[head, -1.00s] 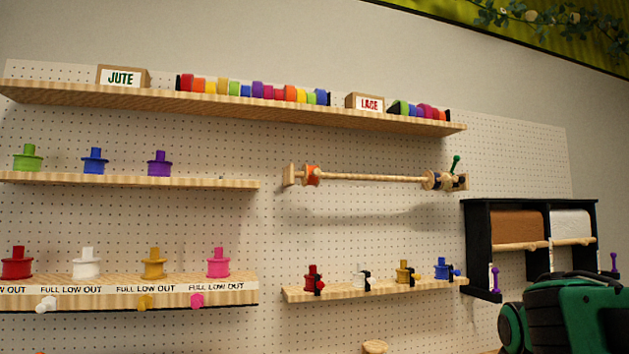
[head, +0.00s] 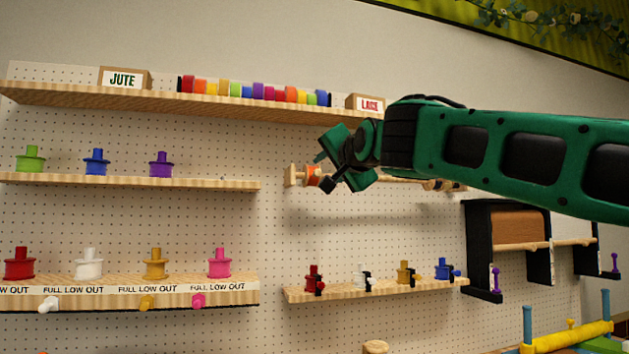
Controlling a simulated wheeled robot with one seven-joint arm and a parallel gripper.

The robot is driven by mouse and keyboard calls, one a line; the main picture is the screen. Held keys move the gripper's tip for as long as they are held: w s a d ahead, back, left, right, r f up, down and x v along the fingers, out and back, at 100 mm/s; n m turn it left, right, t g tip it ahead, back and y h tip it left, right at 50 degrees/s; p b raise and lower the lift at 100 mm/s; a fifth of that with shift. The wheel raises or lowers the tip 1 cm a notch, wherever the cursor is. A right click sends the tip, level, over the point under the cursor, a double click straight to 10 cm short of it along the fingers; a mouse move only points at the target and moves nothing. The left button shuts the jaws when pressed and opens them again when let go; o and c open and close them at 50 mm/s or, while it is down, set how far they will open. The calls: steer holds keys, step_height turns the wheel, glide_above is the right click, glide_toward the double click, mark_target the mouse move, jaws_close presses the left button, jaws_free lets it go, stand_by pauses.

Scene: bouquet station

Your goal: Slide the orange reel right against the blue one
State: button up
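The orange reel (head: 311,175) sits on the left end of a horizontal wooden rod (head: 290,175) fixed to the pegboard, against or close to the left end support. My gripper (head: 325,171) is at the reel's right side, its green fingers spread apart, one above and one below the rod's line. The fingers look open; whether they touch the reel cannot be told. The reel at the rod's right end (head: 433,185) is mostly hidden behind my green arm, and its dark blue part hardly shows. Most of the rod between the reels is hidden too.
A shelf above holds a JUTE box (head: 124,79), a LACE box (head: 366,103) and several ribbon rolls. A lower shelf (head: 376,290) carries several small colored spools. Left shelves hold more spools. A black-framed paper roll holder (head: 479,244) is at the right.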

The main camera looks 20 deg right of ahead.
mark_target(318, 173)
steer(key=w, duration=0.9)
steer(key=shift+d+f, duration=0.1)
